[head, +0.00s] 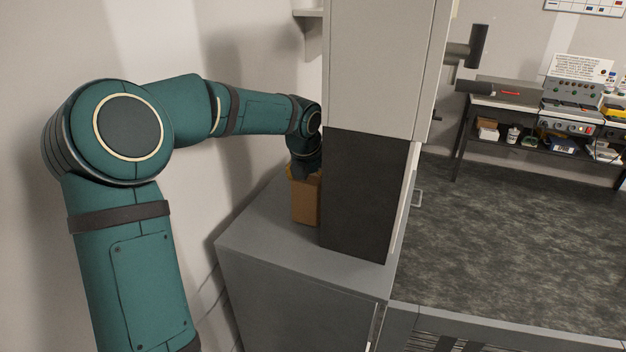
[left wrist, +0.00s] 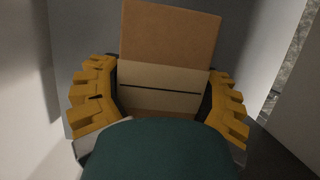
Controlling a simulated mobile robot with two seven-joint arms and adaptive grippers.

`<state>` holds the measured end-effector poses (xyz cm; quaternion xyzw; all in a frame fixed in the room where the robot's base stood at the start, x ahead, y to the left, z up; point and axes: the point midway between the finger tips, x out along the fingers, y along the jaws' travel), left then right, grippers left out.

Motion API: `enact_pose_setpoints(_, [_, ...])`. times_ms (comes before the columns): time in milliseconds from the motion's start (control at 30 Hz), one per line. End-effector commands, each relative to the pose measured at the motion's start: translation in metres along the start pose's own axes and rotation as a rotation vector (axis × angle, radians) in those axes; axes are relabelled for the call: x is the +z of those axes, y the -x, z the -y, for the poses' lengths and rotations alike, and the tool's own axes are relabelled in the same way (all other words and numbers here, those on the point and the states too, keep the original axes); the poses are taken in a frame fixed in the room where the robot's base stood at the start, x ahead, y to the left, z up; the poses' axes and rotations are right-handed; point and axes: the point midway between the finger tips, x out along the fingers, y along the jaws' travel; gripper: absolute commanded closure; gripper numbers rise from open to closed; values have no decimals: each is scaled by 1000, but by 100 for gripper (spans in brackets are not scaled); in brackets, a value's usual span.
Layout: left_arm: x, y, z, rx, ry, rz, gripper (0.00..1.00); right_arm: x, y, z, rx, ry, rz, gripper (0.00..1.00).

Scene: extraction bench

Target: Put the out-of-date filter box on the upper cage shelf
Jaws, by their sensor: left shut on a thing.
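A brown cardboard box (head: 306,203) is at the grey cabinet top, close beside the tall unit; I cannot tell whether it rests on the surface or hangs just above it. My left gripper (head: 304,170) reaches it from above and is shut on it. In the left wrist view the box (left wrist: 170,35) has a pale band with a dark line, and the yellow fingers of my left gripper (left wrist: 160,98) sit on either side. No date is readable. I cannot identify an upper cage shelf in these views. My right gripper is not in view.
The tall unit (head: 365,195), pale above and dark below, stands right of the box and hides what is behind it. The grey cabinet top (head: 290,255) is bare in front. A wall is close at left. A workbench (head: 505,101) with equipment stands far right across open floor.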

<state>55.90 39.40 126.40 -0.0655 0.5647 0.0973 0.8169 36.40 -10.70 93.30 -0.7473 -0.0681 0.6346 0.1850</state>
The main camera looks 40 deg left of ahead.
Motion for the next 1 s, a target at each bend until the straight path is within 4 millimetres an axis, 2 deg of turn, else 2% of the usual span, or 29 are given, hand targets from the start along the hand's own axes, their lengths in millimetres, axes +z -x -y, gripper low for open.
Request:
enact_pose_setpoints(200, [-1, -4, 0, -1, 0, 2, 73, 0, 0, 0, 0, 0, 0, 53])
enact_pose_setpoints(233, [-2, -4, 0, -1, 0, 0, 24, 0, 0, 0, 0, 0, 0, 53])
enact_pose_setpoints(300, [-2, -4, 0, -1, 0, 0, 0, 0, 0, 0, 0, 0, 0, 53])
enact_pose_setpoints(667, [-1, 0, 0, 0, 0, 2, 0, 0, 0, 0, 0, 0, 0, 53])
enact_pose_setpoints(767, [-1, 11, 0, 1, 2, 3, 0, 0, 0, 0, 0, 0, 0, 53])
enact_pose_setpoints(1000, [0, 58, 0, 1, 1, 6, 0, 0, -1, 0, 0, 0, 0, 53])
